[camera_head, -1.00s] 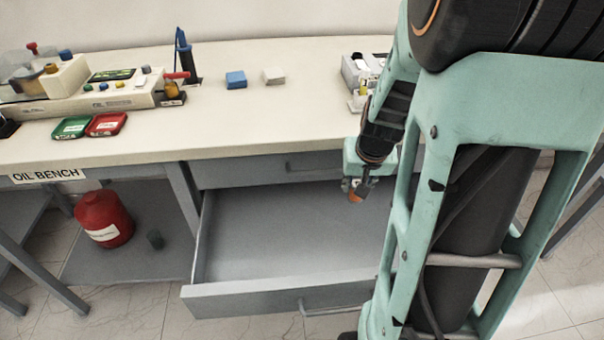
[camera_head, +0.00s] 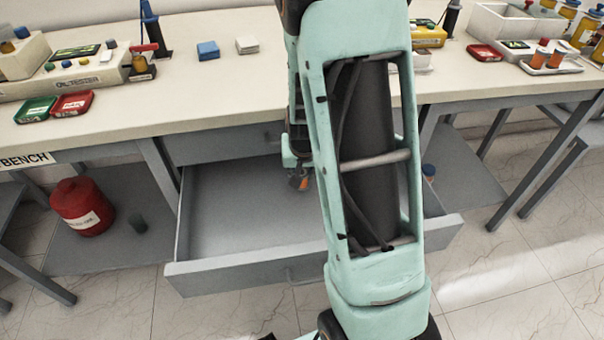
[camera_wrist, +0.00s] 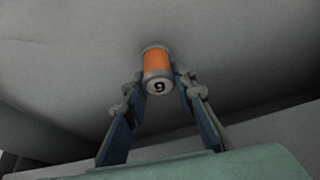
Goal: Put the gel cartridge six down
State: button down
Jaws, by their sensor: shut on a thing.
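My gripper (camera_head: 298,178) hangs in or just above the open grey drawer (camera_head: 225,270), toward the drawer's back. Its fingers (camera_wrist: 160,88) are shut on an orange gel cartridge (camera_wrist: 157,64) with grey ends. The end facing the wrist camera bears a mark that reads like a 9 in this view; it could be a 6 turned over. The cartridge is a small orange spot (camera_head: 304,184) in the head view. Grey surface lies behind it in the wrist view. I cannot tell whether the cartridge touches the drawer floor. My arm hides the drawer's right part.
The visible drawer floor (camera_head: 235,210) is bare. The bench top (camera_head: 190,95) is above and behind it, with a blue block (camera_head: 208,50) and a white block (camera_head: 247,45). A red container (camera_head: 82,207) stands on the lower shelf at left.

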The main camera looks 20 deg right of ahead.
jog(key=shift+r, duration=0.1)
jog(key=shift+f+b, duration=0.4)
jog(key=shift+f, duration=0.1)
jog(key=shift+f, duration=0.1)
jog(key=shift+s, duration=0.1)
